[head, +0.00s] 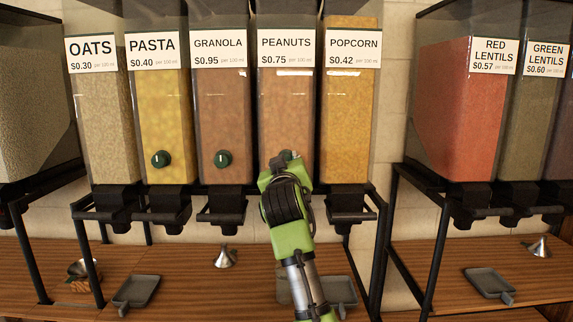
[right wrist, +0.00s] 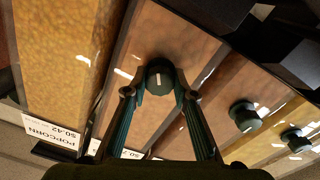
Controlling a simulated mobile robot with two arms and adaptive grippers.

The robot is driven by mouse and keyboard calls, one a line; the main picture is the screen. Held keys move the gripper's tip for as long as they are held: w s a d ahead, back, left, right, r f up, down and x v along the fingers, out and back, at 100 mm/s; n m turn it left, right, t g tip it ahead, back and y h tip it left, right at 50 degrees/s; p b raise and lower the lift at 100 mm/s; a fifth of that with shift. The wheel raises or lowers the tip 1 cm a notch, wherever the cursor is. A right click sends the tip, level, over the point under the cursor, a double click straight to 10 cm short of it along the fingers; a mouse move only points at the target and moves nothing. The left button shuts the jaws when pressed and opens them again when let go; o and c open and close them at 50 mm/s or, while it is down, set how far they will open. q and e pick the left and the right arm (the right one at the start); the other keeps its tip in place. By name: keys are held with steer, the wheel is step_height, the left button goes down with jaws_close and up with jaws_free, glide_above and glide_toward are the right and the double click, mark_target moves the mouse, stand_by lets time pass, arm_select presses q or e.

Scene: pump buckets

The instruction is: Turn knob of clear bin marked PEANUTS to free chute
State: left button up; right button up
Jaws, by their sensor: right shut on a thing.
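The clear PEANUTS bin (head: 286,110) stands between GRANOLA and POPCORN, full of reddish-brown contents. Its dark green knob (right wrist: 159,78) with a white mark sits on the bin's lower front. The mark runs along the bin's length in the right wrist view. In the head view my right gripper (head: 285,160) mostly hides the knob. In the right wrist view the gripper's two fingers (right wrist: 160,93) are closed on opposite sides of the knob. The chute below the PEANUTS bin is hidden behind my green right arm. My left gripper is in neither view.
The GRANOLA knob (head: 222,158) and PASTA knob (head: 160,159) sit to the left. Black chutes and rack legs stand below the bins. The wooden counter holds grey scoops (head: 137,290), another scoop (head: 489,283) and metal funnels (head: 225,258). A second rack (head: 433,240) stands right.

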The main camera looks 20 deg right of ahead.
steer(key=shift+f, duration=0.15)
stand_by(0.3)
steer(key=o, duration=1)
steer(key=shift+o, duration=0.6)
steer(key=v, duration=1.2)
